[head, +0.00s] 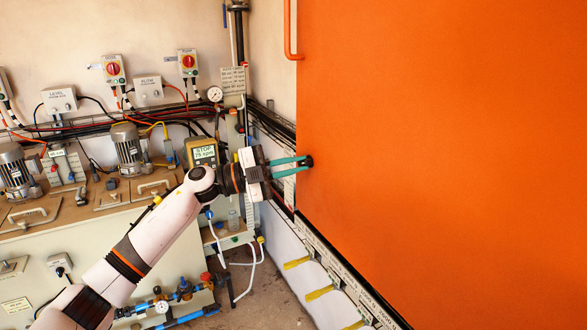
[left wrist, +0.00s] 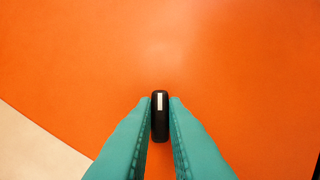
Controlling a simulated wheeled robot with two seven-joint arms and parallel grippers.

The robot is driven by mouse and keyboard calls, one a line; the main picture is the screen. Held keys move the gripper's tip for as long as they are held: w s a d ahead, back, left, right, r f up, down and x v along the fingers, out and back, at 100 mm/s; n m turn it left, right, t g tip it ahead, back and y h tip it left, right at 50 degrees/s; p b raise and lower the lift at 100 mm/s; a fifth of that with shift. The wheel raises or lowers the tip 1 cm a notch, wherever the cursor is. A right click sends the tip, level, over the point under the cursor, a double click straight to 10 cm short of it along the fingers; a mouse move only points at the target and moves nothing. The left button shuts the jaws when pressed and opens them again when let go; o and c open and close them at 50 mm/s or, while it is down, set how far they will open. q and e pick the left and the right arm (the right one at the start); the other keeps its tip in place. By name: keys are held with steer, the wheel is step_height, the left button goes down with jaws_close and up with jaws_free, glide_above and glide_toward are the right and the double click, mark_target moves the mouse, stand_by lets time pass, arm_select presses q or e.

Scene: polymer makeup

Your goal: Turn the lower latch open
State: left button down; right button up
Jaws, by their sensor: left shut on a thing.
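The lower latch (head: 309,161) is a small black knob on the left edge of the large orange door (head: 440,150). In the left wrist view the latch (left wrist: 160,112) is a dark elongated piece with a white mark, standing lengthwise up the picture against the orange surface. My left gripper (head: 303,162) has teal fingers and reaches the latch from the left. In the left wrist view its fingers (left wrist: 160,108) are on both sides of the latch, shut on it. The right gripper is in neither view.
On the left stands a bench with motors (head: 128,148), a display box (head: 202,152), switches and cables. The space in front of the door is clear.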

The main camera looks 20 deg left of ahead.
arm_select(q)
steer(key=m+g+y, duration=0.1)
steer(key=m, duration=0.4)
steer(key=shift+r, duration=0.1)
steer(key=shift+m, duration=0.4)
steer(key=c, duration=1.5)
jaws_free()
steer(key=shift+o, duration=0.2)
steer(key=shift+a, duration=0.15)
steer(key=shift+s+a+b, duration=0.15)
steer(key=shift+a+b, duration=0.15)
steer(key=shift+b, duration=0.05)
steer(key=b+v, duration=0.4)
steer(key=v, duration=0.7)
steer(key=shift+r, duration=0.3)
